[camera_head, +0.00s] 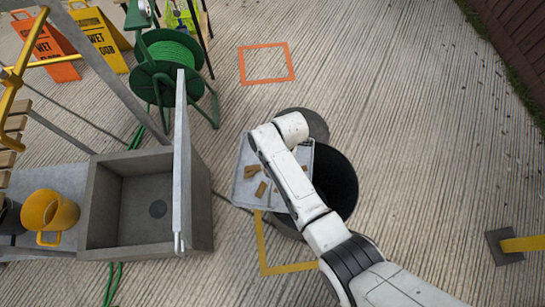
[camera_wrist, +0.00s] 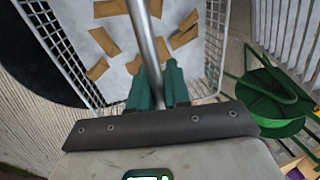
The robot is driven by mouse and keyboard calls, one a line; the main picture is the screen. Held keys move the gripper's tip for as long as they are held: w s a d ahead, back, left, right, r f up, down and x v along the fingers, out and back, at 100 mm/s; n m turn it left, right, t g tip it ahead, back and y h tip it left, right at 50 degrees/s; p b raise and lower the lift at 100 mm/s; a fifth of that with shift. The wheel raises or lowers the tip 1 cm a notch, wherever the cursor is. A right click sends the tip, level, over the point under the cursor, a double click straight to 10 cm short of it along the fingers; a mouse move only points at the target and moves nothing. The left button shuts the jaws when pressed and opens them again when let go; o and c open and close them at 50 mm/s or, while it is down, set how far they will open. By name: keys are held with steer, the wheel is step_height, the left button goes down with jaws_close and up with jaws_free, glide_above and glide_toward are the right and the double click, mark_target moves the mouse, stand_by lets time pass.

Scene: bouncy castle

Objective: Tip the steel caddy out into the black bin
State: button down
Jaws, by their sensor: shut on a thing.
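The steel caddy (camera_head: 243,190) is a pale tray with wire-mesh sides (camera_wrist: 60,50) and a round bar handle (camera_wrist: 146,42) across it. Several tan pieces (camera_head: 261,189) lie scattered on its floor; they also show in the wrist view (camera_wrist: 111,40). My gripper (camera_wrist: 156,80) has its green fingers shut on the bar handle. The head view hides the fingers behind my arm. The caddy looks roughly level. The black bin (camera_head: 340,190) is round and open, just right of the caddy, which overlaps its left edge in the picture. The caddy's height above the rim is unclear.
A concrete sink (camera_head: 199,215) with an upright grey panel stands left, beside a yellow mug (camera_head: 50,214). A green hose reel (camera_head: 175,65) and wet-floor signs (camera_head: 100,35) are behind. A yellow post on a dark base (camera_head: 504,247) stands right.

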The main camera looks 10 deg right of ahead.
steer(key=s+d+r+t+y+b, duration=0.1)
steer(key=s+d+t+y+b, duration=0.1)
steer(key=d+y+b, duration=0.5)
steer(key=s+d+r+t+y+b, duration=0.1)
steer(key=s+d+t+y+b, duration=0.1)
steer(key=d+y+b, duration=0.5)
steer(key=shift+s+d+r+t+y+b, duration=0.25)
steer(key=shift+s+d+y, duration=0.9)
steer(key=shift+d, duration=2.3)
steer(key=shift+w+y, duration=0.3)
steer(key=shift+y, duration=0.15)
stand_by(2.7)
